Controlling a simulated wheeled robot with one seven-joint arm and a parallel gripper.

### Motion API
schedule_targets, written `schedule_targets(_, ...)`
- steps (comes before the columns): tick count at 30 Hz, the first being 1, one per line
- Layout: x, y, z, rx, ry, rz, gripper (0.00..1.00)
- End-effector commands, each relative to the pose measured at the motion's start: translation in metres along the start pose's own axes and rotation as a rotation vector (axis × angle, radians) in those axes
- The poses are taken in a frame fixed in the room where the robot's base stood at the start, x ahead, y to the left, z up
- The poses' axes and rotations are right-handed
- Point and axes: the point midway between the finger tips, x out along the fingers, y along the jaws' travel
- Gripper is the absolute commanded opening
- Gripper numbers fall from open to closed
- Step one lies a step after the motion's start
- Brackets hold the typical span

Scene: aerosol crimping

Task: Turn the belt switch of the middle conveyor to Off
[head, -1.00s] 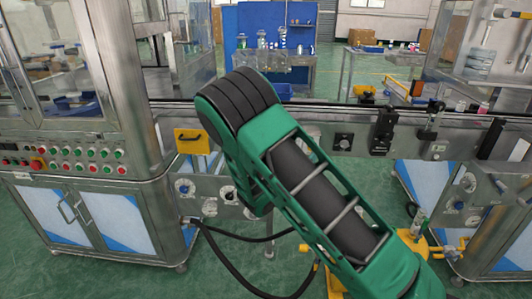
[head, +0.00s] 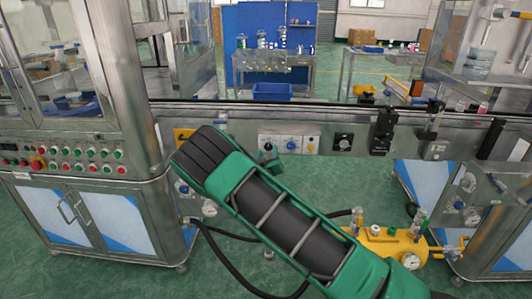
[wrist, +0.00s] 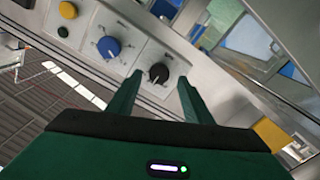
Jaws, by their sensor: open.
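The middle conveyor's control panel (head: 279,143) is on the side of the conveyor rail in the head view. In the wrist view it carries a black rotary knob (wrist: 158,73), a blue rotary knob (wrist: 108,47) and a yellow button (wrist: 68,10). The labels are too small to read, so I cannot tell from them which one is the belt switch. My gripper (wrist: 160,80) is open and empty. The black knob appears between and just beyond its fingertips, with no clear contact. In the head view my arm hides most of the gripper.
Another black knob (head: 343,142) is on the rail to the right. A yellow tank with a gauge (head: 385,243) stands at the lower right. Black hoses run below the rail.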

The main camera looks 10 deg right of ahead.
Motion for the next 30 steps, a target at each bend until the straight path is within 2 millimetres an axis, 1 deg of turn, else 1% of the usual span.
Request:
schedule_targets(1, 0.007, 0.000, 0.000, 0.002, 0.000, 0.001, 0.46)
schedule_targets(3, 0.015, 0.001, 0.000, 0.001, 0.000, 0.002, 0.46)
schedule_targets(6, 0.023, 0.000, 0.000, 0.001, 0.000, 0.001, 0.46)
schedule_targets(10, 0.027, 0.000, 0.000, 0.000, -0.001, 0.000, 0.46)
schedule_targets(17, 0.028, 0.000, 0.000, 0.000, -0.001, 0.000, 0.46)
schedule_targets(18, 0.028, 0.000, 0.000, 0.000, -0.001, 0.000, 0.41)
schedule_targets(20, 0.028, 0.000, 0.000, 0.000, -0.001, 0.000, 0.27)
schedule_targets(21, 0.028, 0.000, 0.000, 0.000, -0.001, 0.000, 0.17)
schedule_targets(23, 0.028, 0.000, 0.000, 0.000, -0.001, 0.000, 0.05)
schedule_targets(24, 0.027, 0.000, 0.000, 0.001, -0.001, 0.000, 0.05)
schedule_targets(25, 0.025, -0.009, -0.004, 0.002, 0.000, -0.002, 0.05)
schedule_targets(27, 0.026, -0.005, -0.002, 0.000, -0.001, -0.002, 0.05)
schedule_targets(30, 0.026, -0.005, -0.001, -0.008, 0.000, -0.004, 0.05)
